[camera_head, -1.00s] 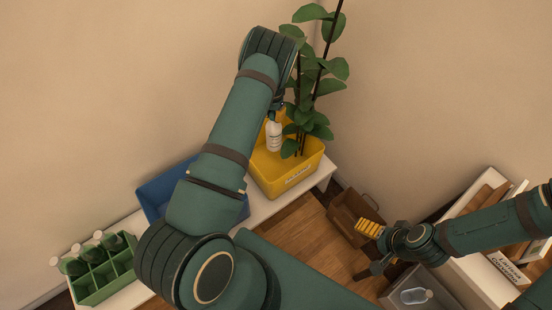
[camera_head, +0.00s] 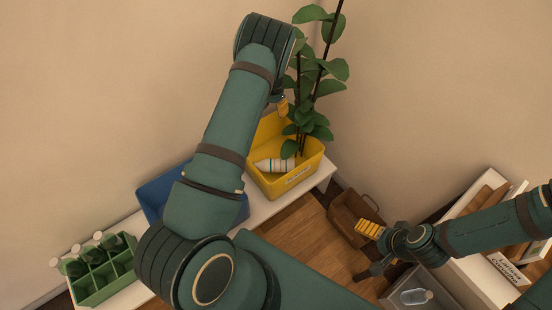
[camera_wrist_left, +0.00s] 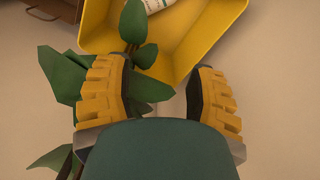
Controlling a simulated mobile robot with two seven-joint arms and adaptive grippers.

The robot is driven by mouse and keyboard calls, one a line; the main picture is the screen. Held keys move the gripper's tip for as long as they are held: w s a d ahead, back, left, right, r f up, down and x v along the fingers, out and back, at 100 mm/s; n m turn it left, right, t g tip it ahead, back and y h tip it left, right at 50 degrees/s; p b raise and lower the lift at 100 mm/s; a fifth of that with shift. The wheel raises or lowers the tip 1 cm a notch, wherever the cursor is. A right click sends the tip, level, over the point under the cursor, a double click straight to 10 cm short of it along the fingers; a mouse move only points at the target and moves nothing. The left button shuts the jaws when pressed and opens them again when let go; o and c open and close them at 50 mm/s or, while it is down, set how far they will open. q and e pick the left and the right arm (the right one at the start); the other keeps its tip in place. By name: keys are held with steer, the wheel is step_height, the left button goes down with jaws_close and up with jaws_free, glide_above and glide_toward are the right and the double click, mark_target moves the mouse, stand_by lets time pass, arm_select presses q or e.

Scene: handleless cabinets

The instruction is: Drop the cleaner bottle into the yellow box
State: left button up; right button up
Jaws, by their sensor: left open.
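The white cleaner bottle (camera_head: 272,166) lies on its side inside the yellow box (camera_head: 283,187), which stands on a white shelf. In the left wrist view, part of the bottle (camera_wrist_left: 157,4) shows at the top edge, inside the yellow box (camera_wrist_left: 205,45). My left gripper (camera_head: 282,106) is above the back of the box, apart from the bottle. In the left wrist view, the left gripper (camera_wrist_left: 160,72) has its yellow-padded fingers spread, with only leaves and box between them. My right gripper (camera_head: 369,249) is at the right, its fingers apart and empty.
A leafy plant (camera_head: 318,75) rises beside and over the yellow box, close to the left gripper. A blue box (camera_head: 158,190) and a green crate of bottles (camera_head: 102,284) stand left. A brown crate (camera_head: 349,216) and grey bin (camera_head: 440,297) are right.

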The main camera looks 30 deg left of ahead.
arm_select(q)
step_height(320, 180, up, 8)
steer(key=shift+r, duration=0.1)
stand_by(0.5)
